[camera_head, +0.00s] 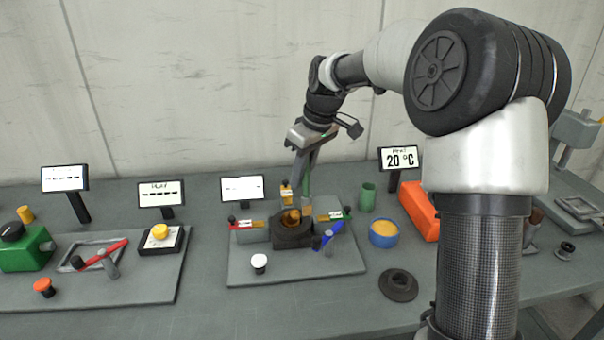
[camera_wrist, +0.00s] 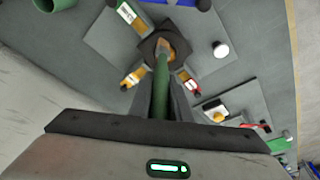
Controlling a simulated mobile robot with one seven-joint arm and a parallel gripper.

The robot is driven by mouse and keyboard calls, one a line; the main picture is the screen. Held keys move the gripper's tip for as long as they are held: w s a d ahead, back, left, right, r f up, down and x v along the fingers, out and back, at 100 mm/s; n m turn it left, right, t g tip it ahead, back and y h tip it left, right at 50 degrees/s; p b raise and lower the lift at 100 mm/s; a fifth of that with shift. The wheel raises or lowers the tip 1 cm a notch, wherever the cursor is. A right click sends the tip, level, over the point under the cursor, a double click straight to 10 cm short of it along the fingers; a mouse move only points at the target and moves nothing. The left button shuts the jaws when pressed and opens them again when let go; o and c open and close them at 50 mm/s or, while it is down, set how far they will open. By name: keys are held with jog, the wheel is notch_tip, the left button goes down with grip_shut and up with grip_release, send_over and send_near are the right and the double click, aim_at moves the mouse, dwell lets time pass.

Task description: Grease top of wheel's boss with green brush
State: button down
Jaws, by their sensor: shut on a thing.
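My gripper (camera_head: 302,168) is shut on the green brush, whose handle (camera_wrist: 161,86) runs between the two fingers in the wrist view. The brush also shows in the head view (camera_head: 306,186), pointing down from the fingers. Below it, a dark housing (camera_head: 291,239) stands on a grey plate, with a bronze-coloured part, apparently the wheel (camera_head: 290,217), in its round opening. In the wrist view the brush's lower end lies over the opening of the housing (camera_wrist: 152,46). It partly hides the wheel. I cannot tell whether the bristles touch the boss.
A blue bowl of yellow grease (camera_head: 383,240) and a green cup (camera_head: 367,198) stand right of the plate. A dark flanged disc (camera_head: 398,285) lies in front. A blue-handled clamp (camera_head: 328,236), a white knob (camera_head: 259,262) and an orange block (camera_head: 418,212) are near. The front middle table is clear.

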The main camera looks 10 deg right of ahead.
jog(key=shift+w+a+f, duration=0.2)
jog(key=shift+w+f, duration=0.05)
jog(key=shift+f, duration=0.35)
jog(key=shift+r, duration=0.1)
jog(key=shift+s+a+f+p, duration=0.1)
jog(key=shift+s+f+p, duration=0.25)
jog(key=shift+p, duration=0.7)
dwell(2.0)
